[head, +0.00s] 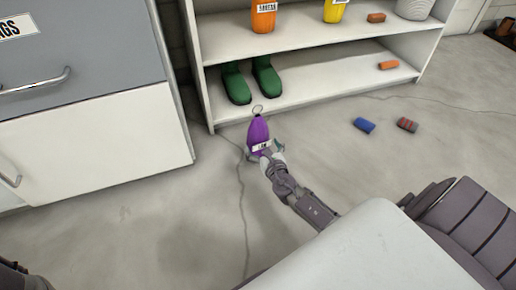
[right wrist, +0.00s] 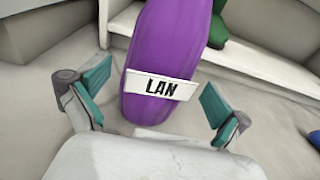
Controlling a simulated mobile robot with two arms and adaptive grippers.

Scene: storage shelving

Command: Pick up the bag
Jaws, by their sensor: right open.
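The bag is purple and upright, with a wire loop at its top and a white label; it (head: 258,132) is in the middle of the head view, in front of the shelf. In the right wrist view the bag (right wrist: 168,45) fills the centre, and its label reads "LAN". My right gripper (head: 266,154) is at the bag's near side, partly covering its lower part. Its teal fingers are spread open, one on each side of the bag in the wrist view, with gaps between them and the bag. My left gripper is not in view.
A white shelf (head: 300,112) stands behind the bag, with green boots (head: 266,82) on its lower board. A grey and white drawer cabinet (head: 110,150) is at the left. A blue roll (head: 364,125) and a striped red-grey roll (head: 407,125) lie on the floor right of the bag.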

